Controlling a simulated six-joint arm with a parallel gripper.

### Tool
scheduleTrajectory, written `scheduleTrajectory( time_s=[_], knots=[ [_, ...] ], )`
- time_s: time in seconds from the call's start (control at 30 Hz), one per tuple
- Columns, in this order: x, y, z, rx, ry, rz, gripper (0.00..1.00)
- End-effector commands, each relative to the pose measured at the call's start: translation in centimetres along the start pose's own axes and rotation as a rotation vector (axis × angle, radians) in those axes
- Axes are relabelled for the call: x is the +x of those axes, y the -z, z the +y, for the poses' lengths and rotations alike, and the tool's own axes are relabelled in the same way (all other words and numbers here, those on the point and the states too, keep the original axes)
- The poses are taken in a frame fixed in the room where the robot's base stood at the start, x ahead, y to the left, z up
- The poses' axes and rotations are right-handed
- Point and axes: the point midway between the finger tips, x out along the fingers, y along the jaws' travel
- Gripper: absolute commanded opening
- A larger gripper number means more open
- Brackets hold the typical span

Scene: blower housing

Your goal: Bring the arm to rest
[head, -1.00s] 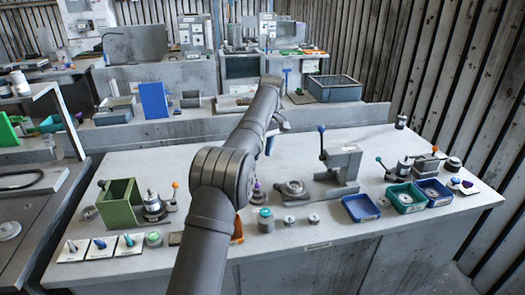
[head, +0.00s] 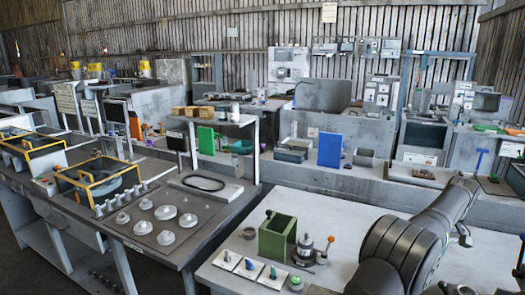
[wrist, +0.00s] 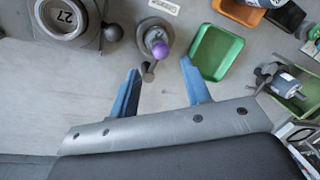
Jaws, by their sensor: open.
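My gripper (wrist: 159,67) shows in the wrist view with its two blue fingers apart and nothing between them. It points down at a grey bench top (wrist: 60,95). A small grey device with a purple knob (wrist: 160,47) lies just beyond the fingertips in the picture; I cannot tell the height gap. My dark grey arm reaches over the right side of the bench in the head view, where I cannot make out the fingers.
In the wrist view, a round part marked 27 (wrist: 66,18) is upper left, a green tray (wrist: 212,52) right of the knob, and an orange tray (wrist: 240,11) beyond. In the head view, a green box (head: 278,238) and small parts stand left of my arm.

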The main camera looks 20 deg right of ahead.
Motion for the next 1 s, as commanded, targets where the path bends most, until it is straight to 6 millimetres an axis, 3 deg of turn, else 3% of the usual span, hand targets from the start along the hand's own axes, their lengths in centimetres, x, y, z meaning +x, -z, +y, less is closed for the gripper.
scheduleTrajectory(
  time_s=[0.2, 0.4, 0.83, 1.0],
  knots=[
    [3.9, 0.0, -0.1, -0.001, 0.002, -0.001, 0.44],
    [5.9, 0.0, 0.0, -0.001, 0.000, 0.000, 0.44],
    [6.1, 0.0, -0.1, 0.008, 0.000, 0.002, 0.44],
    [5.1, 0.0, 0.0, -0.001, -0.002, 0.001, 0.44]
  ],
)
